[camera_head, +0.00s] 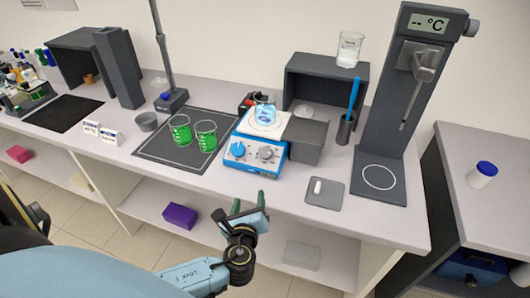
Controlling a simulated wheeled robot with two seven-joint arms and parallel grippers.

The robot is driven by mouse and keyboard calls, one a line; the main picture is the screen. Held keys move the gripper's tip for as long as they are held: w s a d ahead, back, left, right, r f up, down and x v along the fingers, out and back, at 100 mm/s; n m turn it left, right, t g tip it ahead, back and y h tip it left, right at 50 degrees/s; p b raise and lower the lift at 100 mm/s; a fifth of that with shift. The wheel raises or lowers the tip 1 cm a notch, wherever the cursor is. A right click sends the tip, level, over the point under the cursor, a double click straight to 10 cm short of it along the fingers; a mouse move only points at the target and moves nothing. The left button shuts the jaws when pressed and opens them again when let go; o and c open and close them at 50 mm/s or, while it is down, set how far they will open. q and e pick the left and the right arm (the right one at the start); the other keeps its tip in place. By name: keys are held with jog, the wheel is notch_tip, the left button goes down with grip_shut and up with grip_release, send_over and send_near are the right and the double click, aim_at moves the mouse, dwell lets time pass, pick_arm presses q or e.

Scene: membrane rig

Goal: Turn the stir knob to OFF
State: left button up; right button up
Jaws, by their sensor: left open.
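A blue and white stirrer hotplate (255,152) stands near the front edge of the bench. Its front panel has two knobs, a blue knob (238,149) on the left and a grey knob (266,153) on the right. Their labels and settings are too small to read. A beaker with blue liquid (264,112) stands on its white top plate. My left gripper (249,202) is open and empty, in front of and below the knobs, apart from them, near the bench's front edge. My right gripper is not in view.
Two beakers of green liquid (193,135) stand on a dark mat (160,148) left of the hotplate. A dark grey block (308,143) is close on its right. A grey pad with a white bar (324,193) and a tall grey stand (383,160) are further right.

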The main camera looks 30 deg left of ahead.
aim_at(265, 155)
pick_arm(q)
jog(key=w+a+r+m+t, duration=0.1)
jog(key=w, duration=0.4)
jog(key=w+a+r+m+t, duration=0.1)
jog(key=w+m, duration=0.1)
jog(key=w, duration=0.2)
jog(key=w+a+r+m+t, duration=0.1)
jog(key=w+a+m, duration=0.1)
jog(key=w, duration=0.3)
jog(key=shift+w+r+h, duration=0.3)
jog(key=shift+r, duration=0.1)
jog(key=c, duration=1)
